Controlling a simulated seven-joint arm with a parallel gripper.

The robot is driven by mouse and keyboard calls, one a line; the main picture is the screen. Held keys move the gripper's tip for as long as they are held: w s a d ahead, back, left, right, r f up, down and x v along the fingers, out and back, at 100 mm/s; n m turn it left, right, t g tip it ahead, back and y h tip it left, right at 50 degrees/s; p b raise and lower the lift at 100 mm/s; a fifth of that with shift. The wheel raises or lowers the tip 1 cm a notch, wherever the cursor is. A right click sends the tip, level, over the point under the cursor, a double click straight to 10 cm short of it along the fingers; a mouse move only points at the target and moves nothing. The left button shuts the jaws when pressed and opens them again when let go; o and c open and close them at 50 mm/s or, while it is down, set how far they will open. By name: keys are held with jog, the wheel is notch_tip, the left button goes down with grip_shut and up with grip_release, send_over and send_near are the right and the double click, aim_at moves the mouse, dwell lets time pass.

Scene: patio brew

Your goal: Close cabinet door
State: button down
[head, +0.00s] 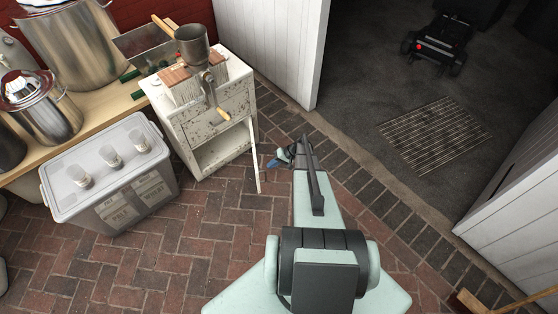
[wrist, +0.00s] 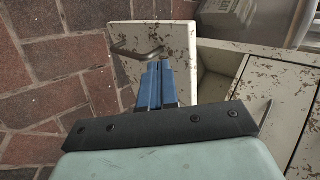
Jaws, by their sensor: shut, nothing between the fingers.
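The cabinet (head: 203,122) is a worn, off-white box with chipped paint, left of centre in the head view. Its door (head: 254,155) stands open, seen nearly edge-on at the cabinet's right side; the lower compartment is exposed. In the wrist view the door (wrist: 180,37) shows chipped paint and a curved, rusty metal handle (wrist: 130,51). The cabinet body (wrist: 272,80) is to its right. My gripper (head: 275,160) has blue fingers and is to the right of the door, on its outer side. In the wrist view the fingers (wrist: 155,72) are together and empty, close to the handle; contact is unclear.
A grain mill (head: 196,55) stands on the cabinet. A lidded grey bin (head: 112,180) with small cups on top sits to the left. Steel pots (head: 50,115) stand on a wooden bench behind. Brick floor (head: 150,255) in front is clear. An open doorway lies to the right.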

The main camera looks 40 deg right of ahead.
jog(key=shift+w+a+f, duration=0.1)
jog(key=shift+w+a, duration=0.45)
jog(key=shift+a, duration=0.4)
jog(key=shift+w+a+f, duration=0.1)
jog(key=shift+w+a, duration=0.45)
jog(key=shift+a, duration=0.35)
jog(key=shift+a, duration=0.1)
jog(key=w+a+m+t+h, duration=0.2)
jog(key=w+a+m+h, duration=0.1)
jog(key=w+a, duration=0.6)
jog(key=w+a+m+t+h, duration=0.2)
jog(key=w+a+m, duration=0.4)
jog(key=w, duration=1.1)
jog(key=shift+a+h, duration=0.4)
jog(key=shift+a, duration=1.65)
jog(key=shift+s, duration=0.15)
